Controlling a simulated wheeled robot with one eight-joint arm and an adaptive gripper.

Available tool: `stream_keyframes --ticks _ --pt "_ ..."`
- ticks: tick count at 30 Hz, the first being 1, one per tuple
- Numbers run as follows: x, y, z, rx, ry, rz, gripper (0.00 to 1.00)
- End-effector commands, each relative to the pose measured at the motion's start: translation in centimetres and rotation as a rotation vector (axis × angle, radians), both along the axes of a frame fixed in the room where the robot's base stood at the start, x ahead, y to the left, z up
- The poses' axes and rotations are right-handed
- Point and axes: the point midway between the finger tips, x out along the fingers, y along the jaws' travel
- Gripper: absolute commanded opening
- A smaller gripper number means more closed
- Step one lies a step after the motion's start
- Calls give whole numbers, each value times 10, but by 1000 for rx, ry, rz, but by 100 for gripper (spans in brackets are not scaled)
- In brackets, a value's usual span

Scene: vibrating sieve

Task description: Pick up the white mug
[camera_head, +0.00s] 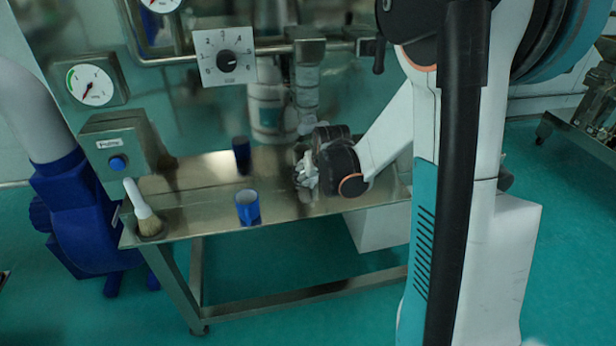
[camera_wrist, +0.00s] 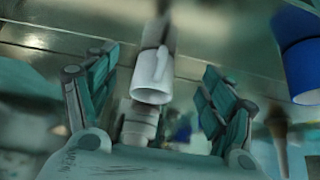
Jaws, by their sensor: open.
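The white mug (camera_wrist: 152,78) shows in the wrist view between the two spread fingers of my gripper (camera_wrist: 160,62). Its handle faces the camera, and neither finger visibly touches it. In the head view my gripper (camera_head: 306,172) is low over the right part of the steel table (camera_head: 195,205). There the mug cannot be told apart from the pale shapes at my gripper.
A blue mug (camera_head: 248,207) stands near the table's front edge; it also shows in the wrist view (camera_wrist: 303,62). A dark blue shape (camera_head: 242,153) behind may be a reflection. Gauges and a control box (camera_head: 118,150) are at left.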

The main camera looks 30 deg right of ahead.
Motion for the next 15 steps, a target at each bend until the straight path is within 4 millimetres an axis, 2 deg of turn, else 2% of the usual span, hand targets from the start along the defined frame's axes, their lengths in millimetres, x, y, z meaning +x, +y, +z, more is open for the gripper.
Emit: stream_keyframes --ticks 3,10,15 --pt "14 -4 0 0 0 0 76" --pt "28 -8 0 0 0 0 76" --pt "56 -16 0 0 0 0 76"
